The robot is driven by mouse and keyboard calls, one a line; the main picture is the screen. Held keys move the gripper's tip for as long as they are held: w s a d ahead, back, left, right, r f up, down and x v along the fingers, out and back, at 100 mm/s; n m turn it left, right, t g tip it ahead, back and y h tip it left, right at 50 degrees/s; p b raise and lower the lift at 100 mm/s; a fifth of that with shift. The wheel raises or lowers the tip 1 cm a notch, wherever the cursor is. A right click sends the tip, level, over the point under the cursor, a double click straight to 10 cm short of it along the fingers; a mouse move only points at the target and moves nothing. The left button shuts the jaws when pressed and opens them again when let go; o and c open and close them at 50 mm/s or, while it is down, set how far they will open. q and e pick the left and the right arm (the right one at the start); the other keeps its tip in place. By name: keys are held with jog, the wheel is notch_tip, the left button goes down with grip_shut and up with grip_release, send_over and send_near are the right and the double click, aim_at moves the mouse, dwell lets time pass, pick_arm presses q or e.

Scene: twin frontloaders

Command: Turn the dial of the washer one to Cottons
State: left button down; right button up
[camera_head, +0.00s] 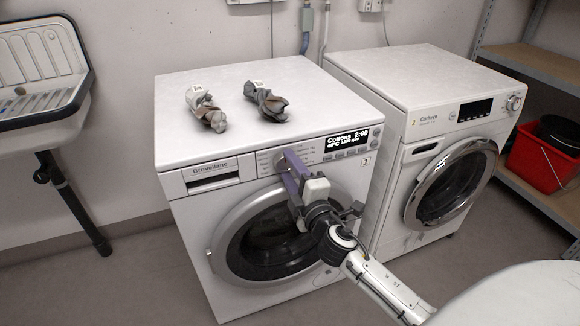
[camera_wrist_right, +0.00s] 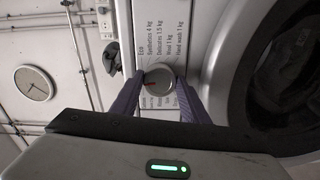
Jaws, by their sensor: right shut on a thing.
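The left washer (camera_head: 230,215) is white, with the name Brovetrane and a "1" label. Its display (camera_head: 347,139) reads "Cottons 2:00". My right gripper (camera_head: 284,160) reaches its control panel and hides most of the dial in the head view. In the right wrist view, the round silver dial (camera_wrist_right: 158,77) sits between the two purple fingers of my right gripper (camera_wrist_right: 158,88), which is shut on it. A red mark shows on the dial. Programme names such as Eco, Synthetics and Delicates are printed beside it. My left gripper is not in view.
A second white washer (camera_head: 420,85) stands at the right. Two bundles of twisted cloth, one at left (camera_head: 207,108) and one at right (camera_head: 267,100), lie on the left washer. A red bucket (camera_head: 540,158) is on a shelf. A sink (camera_head: 42,75) is at far left.

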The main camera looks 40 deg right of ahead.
jog(key=shift+n, duration=0.7)
jog(key=o, duration=1)
jog(key=shift+o, duration=0.2)
jog(key=v, duration=1)
jog(key=shift+s+b, duration=0.15)
jog(key=shift+b, duration=0.15)
